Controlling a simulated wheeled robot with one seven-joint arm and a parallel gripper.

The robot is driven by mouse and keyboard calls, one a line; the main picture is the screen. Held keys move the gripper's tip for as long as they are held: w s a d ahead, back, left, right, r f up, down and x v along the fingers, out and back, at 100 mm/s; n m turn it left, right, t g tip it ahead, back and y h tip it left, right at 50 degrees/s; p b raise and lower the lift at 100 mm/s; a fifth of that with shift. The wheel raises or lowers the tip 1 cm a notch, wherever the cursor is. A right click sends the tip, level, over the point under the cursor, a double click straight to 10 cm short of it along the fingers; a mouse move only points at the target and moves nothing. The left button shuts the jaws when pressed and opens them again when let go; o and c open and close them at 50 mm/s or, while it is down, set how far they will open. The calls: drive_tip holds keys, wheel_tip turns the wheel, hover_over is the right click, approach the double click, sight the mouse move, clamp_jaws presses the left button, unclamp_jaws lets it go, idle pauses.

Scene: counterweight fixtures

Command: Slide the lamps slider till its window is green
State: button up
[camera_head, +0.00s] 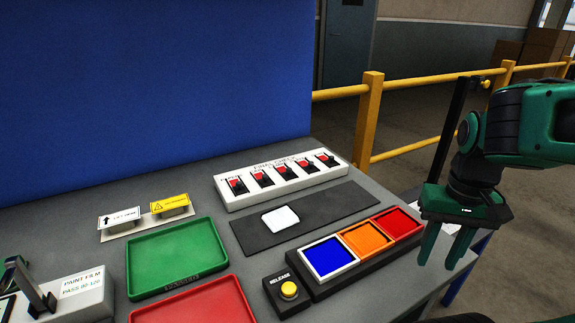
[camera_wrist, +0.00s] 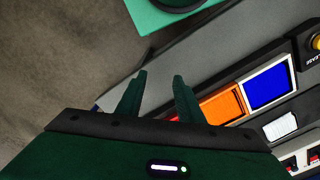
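A white panel headed FINAL CHECK (camera_head: 285,186) stands at the back of the grey bench. It carries several red-topped sliders in a row on black slots, with small labels above that are too small to read. I cannot tell which one is the lamps slider, and no green window shows. Part of what looks like this panel is at the lower right edge of the wrist view (camera_wrist: 313,157). My gripper (camera_head: 441,262) is open and empty, at the bench's right end, apart from the panel. Its two fingers also show in the wrist view (camera_wrist: 160,76).
A black base with blue (camera_head: 329,256), orange (camera_head: 364,238) and red (camera_head: 396,222) squares lies between my gripper and the panel. A white block (camera_head: 281,218) rests on a dark strip. A yellow RELEASE button (camera_head: 289,289), green tray (camera_head: 177,257) and red tray (camera_head: 195,302) stand left.

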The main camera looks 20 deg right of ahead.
drive_tip(key=w+r+h, duration=0.1)
drive_tip(key=w+r, duration=0.3)
drive_tip(key=w, duration=0.5)
drive_tip(key=n+t, duration=0.4)
drive_tip(key=t, duration=0.1)
approach(289, 169)
drive_tip(key=x, duration=0.7)
drive_tip(key=shift+w+f, duration=0.2)
drive_tip(key=shift+f, duration=0.05)
drive_tip(key=shift+c, duration=0.7)
